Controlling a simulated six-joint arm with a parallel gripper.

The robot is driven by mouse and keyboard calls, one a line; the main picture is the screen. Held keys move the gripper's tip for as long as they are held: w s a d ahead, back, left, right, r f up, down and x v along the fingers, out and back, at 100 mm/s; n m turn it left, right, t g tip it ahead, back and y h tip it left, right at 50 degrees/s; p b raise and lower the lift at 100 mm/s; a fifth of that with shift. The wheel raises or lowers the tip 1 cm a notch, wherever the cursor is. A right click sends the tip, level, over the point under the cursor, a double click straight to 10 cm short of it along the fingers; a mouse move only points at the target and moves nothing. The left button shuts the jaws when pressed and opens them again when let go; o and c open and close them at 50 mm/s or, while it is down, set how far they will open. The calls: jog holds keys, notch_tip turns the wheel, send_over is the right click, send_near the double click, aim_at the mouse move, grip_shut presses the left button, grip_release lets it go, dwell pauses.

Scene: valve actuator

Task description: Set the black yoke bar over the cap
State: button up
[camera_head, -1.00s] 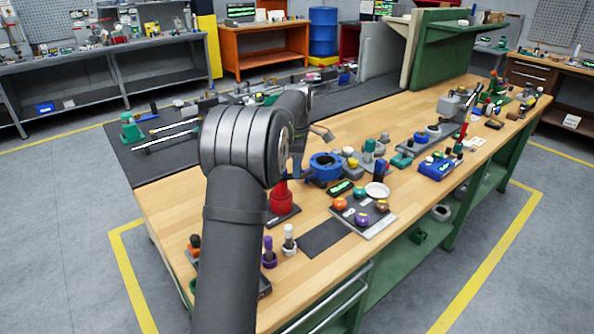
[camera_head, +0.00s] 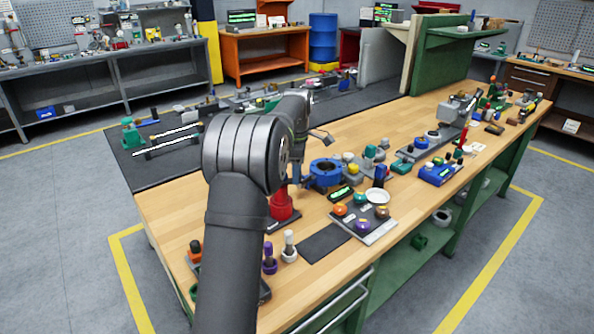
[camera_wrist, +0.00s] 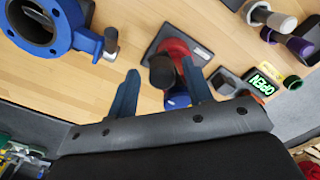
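My gripper (camera_wrist: 160,92) points down with its two blue-grey fingers spread apart; it also shows partly behind my arm in the head view (camera_head: 297,170). Between and beyond the fingers is a red stand (camera_wrist: 176,47) on a dark square base, with a dark round top (camera_wrist: 162,71). The same red stand (camera_head: 281,205) shows in the head view beneath my gripper. A blue round part (camera_wrist: 177,100) sits low between the fingers. I see no contact with the fingers. I cannot tell for sure which parts are the black yoke bar and the cap.
A blue flanged valve body (camera_head: 326,173) stands beside the red stand, also in the wrist view (camera_wrist: 47,25). A panel with coloured knobs (camera_head: 376,228), a lit green display (camera_wrist: 262,81), and purple and white-topped posts (camera_head: 289,247) are nearby. A dark mat (camera_head: 323,243) lies empty.

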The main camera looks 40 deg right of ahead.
notch_tip(320, 180, up, 17)
jog(key=shift+r, duration=0.2)
dwell(0.4)
dwell(0.5)
notch_tip(320, 180, down, 18)
jog(key=shift+r, duration=0.25)
dwell(0.4)
jog(key=shift+r, duration=0.1)
notch_tip(320, 180, up, 17)
notch_tip(320, 180, down, 17)
jog(key=shift+s+a, duration=0.15)
jog(key=shift+s, duration=0.1)
jog(key=shift+s+a+m, duration=0.25)
jog(key=shift+s+m, duration=0.15)
jog(key=shift+m, duration=0.2)
dwell(0.4)
